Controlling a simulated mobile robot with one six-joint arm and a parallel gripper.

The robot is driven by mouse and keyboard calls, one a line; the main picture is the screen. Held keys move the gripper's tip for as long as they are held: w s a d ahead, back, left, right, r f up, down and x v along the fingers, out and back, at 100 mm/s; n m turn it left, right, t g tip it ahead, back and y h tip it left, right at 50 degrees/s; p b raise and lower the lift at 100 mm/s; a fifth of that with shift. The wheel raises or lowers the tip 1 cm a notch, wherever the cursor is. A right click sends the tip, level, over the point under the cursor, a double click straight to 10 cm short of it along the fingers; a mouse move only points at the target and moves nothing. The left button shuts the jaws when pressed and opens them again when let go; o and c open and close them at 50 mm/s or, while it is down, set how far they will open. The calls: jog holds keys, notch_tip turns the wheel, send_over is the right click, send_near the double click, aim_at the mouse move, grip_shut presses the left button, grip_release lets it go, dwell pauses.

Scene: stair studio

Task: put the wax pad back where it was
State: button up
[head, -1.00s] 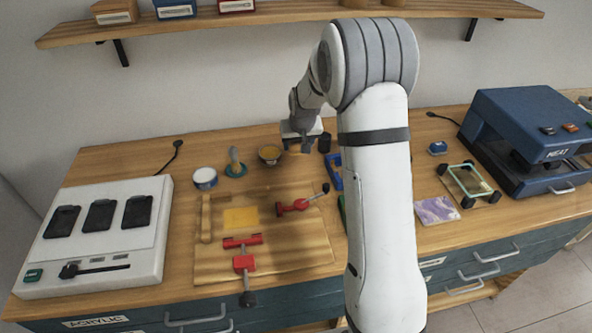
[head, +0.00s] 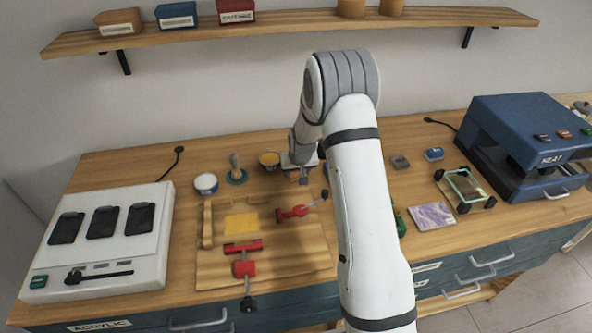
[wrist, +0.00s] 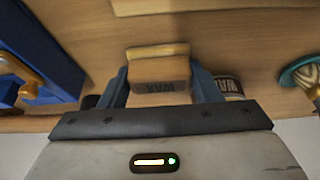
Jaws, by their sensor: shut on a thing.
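In the head view my gripper (head: 304,177) is low over the bench, behind the wooden work board and just right of the yellow-topped tin (head: 269,160). The pad itself cannot be made out clearly there. I cannot tell whether the pad touches the bench.
The work board (head: 290,262) holds a yellow sheet (head: 241,223) and red clamps (head: 295,212). In the wrist view a blue holder (wrist: 45,45) is close at left. My arm hides bench to the right.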

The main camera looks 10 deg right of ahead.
jog(key=shift+f, duration=0.2)
jog(key=o, duration=0.9)
jog(key=shift+r, duration=0.1)
jog(key=shift+r, duration=0.3)
jog(key=s+r+b, duration=0.2)
jog(key=s+r, duration=1.7)
jog(key=r, duration=0.3)
jog(key=shift+g, duration=0.6)
jog(key=s+r, duration=0.1)
jog(key=s, duration=1.2)
jog(key=s+r, duration=0.1)
jog(key=s, duration=0.5)
jog(key=shift+s+a+r, duration=0.1)
jog(key=shift+s+r, duration=0.1)
jog(key=shift+r, duration=0.15)
